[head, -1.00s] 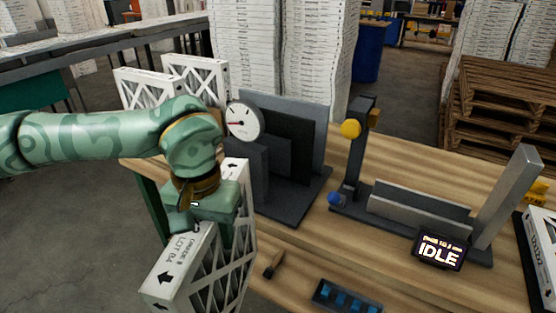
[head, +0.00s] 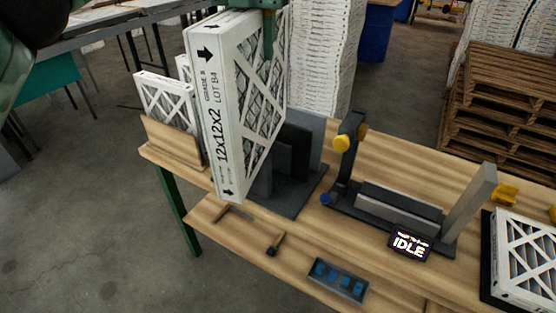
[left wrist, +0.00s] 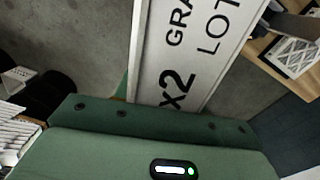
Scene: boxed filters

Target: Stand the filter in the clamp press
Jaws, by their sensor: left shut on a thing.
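The filter (head: 262,95), a white cardboard frame with lattice over pleats, marked 12x12x2 LOT B4, hangs upright in the air at the upper middle of the head view. My left gripper (head: 269,20) is shut on its top edge; only its lower end shows. In the left wrist view the filter's printed edge (left wrist: 185,50) lies beyond my green gripper body. The clamp press (head: 395,208) seems to be the dark bench fixture with a slot between low walls, a yellow-knobbed post and a display reading IDLE. Its slot looks empty. The filter is to its left, apart from it. My right gripper is not in view.
A dark stand with upright plates (head: 304,150) is partly hidden behind the filter. Other filters stand in a wooden rack (head: 172,142) at left, and one lies at right (head: 527,262). A brush (head: 273,248) and a blue-celled tray (head: 338,280) lie along the front.

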